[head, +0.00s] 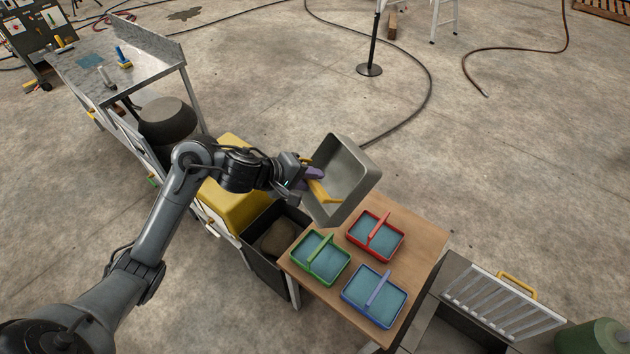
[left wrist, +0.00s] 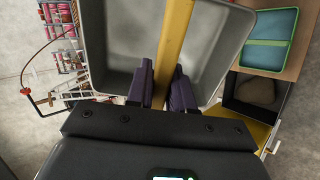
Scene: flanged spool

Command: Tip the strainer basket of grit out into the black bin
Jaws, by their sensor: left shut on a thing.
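My left gripper (head: 312,180) is shut on the yellow handle (head: 322,192) of the grey strainer basket (head: 347,172). In the left wrist view its purple fingers (left wrist: 162,88) pinch that handle (left wrist: 174,40) from both sides. The basket (left wrist: 120,45) is in the air, steeply tilted, over the back edge of the wooden table. Its visible inside looks bare, with no grit seen. The black bin (head: 250,243) stands open below and left of the basket, with a brown heap (head: 284,241) in it. The bin also shows in the left wrist view (left wrist: 237,101). My right gripper is out of view.
Green (head: 320,281), red (head: 355,240) and blue (head: 350,296) handled trays sit on the wooden table (head: 425,240). A yellow box (head: 228,205) adjoins the bin. A raised grate (head: 505,305) stands at lower right. A metal bench (head: 130,60) is at upper left.

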